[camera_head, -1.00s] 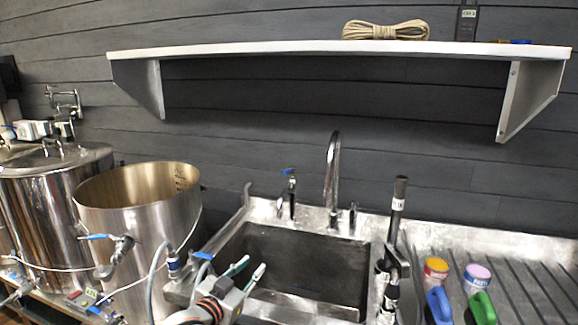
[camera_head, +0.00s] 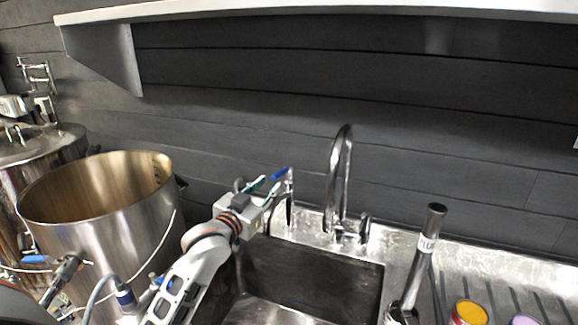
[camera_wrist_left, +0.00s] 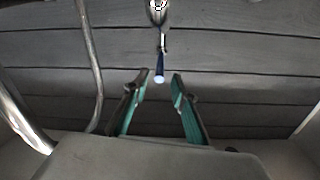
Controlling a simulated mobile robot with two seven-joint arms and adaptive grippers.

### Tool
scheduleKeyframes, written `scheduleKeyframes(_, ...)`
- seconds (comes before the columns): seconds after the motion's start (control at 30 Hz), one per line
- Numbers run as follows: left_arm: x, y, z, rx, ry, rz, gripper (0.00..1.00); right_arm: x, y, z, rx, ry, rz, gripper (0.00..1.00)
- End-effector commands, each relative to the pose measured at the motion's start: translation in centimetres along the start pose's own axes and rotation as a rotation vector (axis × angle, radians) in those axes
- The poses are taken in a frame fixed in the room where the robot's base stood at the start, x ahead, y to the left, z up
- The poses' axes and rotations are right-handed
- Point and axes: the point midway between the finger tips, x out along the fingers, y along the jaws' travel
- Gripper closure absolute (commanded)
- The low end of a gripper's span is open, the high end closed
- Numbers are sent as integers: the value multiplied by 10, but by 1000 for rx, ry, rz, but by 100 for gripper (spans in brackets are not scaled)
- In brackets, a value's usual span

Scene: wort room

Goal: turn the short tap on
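The short tap (camera_head: 289,203) stands at the back left of the sink, a slim chrome body with a blue lever (camera_head: 281,173) at its top. My left gripper (camera_head: 267,186) is just left of that lever, reaching up to it over the sink's left side. In the left wrist view, the gripper (camera_wrist_left: 160,79) is open, with teal-padded fingers apart. The blue lever (camera_wrist_left: 160,68) points down toward the gap between the fingertips. I cannot tell whether either finger touches it. My right gripper is in neither view.
The tall curved tap (camera_head: 340,175) stands just right of the short tap. A large steel pot (camera_head: 95,225) is at left. A white shelf (camera_head: 300,10) hangs above.

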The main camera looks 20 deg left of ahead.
Motion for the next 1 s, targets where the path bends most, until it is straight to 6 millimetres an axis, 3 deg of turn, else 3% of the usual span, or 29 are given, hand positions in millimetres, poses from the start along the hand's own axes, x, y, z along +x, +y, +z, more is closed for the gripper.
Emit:
scheduleKeyframes(0.17,13,0,0,-1,0,0,74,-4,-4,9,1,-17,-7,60)
scheduleKeyframes(0.6,72,0,0,0,0,-1,74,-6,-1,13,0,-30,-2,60)
scheduleKeyframes(0.97,78,0,0,0,0,0,74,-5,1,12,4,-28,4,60)
scheduleKeyframes(1.0,78,0,0,0,0,0,79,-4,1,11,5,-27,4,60)
